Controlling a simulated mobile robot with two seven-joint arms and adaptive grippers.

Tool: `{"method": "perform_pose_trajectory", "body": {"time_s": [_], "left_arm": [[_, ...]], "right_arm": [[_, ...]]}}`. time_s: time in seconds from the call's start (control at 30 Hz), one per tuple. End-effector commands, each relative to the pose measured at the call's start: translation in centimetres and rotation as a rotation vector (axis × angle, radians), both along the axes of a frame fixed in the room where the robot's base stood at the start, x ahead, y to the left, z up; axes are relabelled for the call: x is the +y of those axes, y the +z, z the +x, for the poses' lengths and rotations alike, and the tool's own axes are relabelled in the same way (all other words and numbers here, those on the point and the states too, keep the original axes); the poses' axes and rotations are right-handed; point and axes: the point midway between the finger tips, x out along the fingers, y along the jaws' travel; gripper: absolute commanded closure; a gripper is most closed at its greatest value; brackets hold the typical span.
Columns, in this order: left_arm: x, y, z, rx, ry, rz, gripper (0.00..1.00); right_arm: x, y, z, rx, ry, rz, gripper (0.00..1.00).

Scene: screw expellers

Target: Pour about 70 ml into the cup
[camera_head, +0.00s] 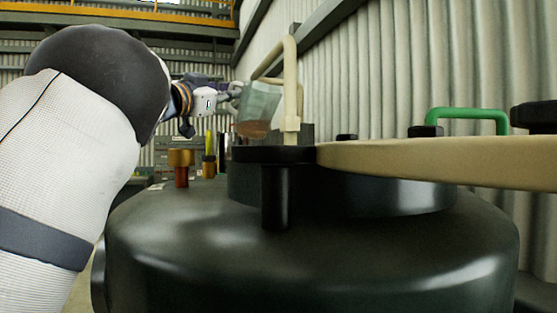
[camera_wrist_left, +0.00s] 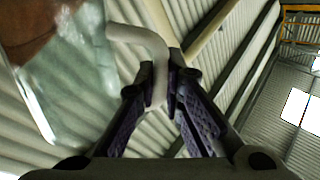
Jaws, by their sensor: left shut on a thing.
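My left gripper (camera_head: 236,92) is shut on the pale handle of a clear jug (camera_head: 262,103). The jug holds some brown liquid in its lower part and looks slightly tilted in the head view. In the left wrist view, my left gripper (camera_wrist_left: 163,80) pinches the jug's handle, and the clear jug wall (camera_wrist_left: 85,85) fills the left side with brown showing at top left. The jug is in the air behind the dark machine top, near a cream pipe. I cannot make out a cup in either view. My right gripper is not in view.
A large dark rounded machine (camera_head: 310,255) fills the foreground. A cream bar (camera_head: 430,160) runs across its top to the right. A cream bent pipe (camera_head: 291,85) rises beside the jug. A brass-and-red fitting (camera_head: 180,165) stands at left, and a green handle (camera_head: 468,113) at right.

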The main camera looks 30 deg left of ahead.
Motion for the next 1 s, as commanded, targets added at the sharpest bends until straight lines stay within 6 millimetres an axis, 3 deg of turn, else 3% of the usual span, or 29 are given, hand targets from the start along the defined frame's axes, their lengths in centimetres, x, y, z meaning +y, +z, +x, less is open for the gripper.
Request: {"method": "perform_pose_trajectory", "body": {"time_s": [0.17,0.3,0.4,1.0], "left_arm": [[2.0,0.2,1.1,0.079,0.001,-0.177,1.0],[3.2,-1.3,1.9,0.149,0.003,-0.327,1.0],[3.6,-1.3,2.1,0.177,0.004,-0.392,1.0],[4.1,-1.5,2.4,0.214,0.002,-0.481,1.0]], "right_arm": [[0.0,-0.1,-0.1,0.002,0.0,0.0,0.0],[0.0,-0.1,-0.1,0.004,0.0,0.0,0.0],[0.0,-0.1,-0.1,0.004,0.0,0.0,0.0],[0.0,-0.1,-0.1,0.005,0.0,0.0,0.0]]}}
